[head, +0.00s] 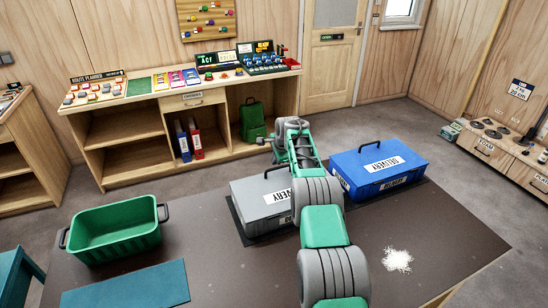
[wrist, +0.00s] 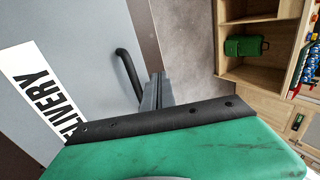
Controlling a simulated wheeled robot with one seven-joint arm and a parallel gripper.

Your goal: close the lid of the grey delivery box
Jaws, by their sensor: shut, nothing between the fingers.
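The grey delivery box (head: 251,192) stands on the dark table, left of the blue box. Its lid lies down over the box and looks flat; my arm hides its right side, so I cannot tell whether it is fully shut. A white DELIVERY label and a black handle are on the lid. In the wrist view the grey lid (wrist: 85,30) fills the left, with the handle (wrist: 127,72) just left of my gripper (wrist: 157,88). My fingers are together and empty, near the lid's edge; contact cannot be told. In the head view my gripper (head: 264,141) is at the box's far side.
A blue delivery box (head: 360,165) stands close to the right of the grey one. A green crate (head: 112,230) and a teal mat (head: 128,287) are at the left. White grains (head: 397,260) lie at the right. A wooden shelf unit (head: 130,160) stands behind the table.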

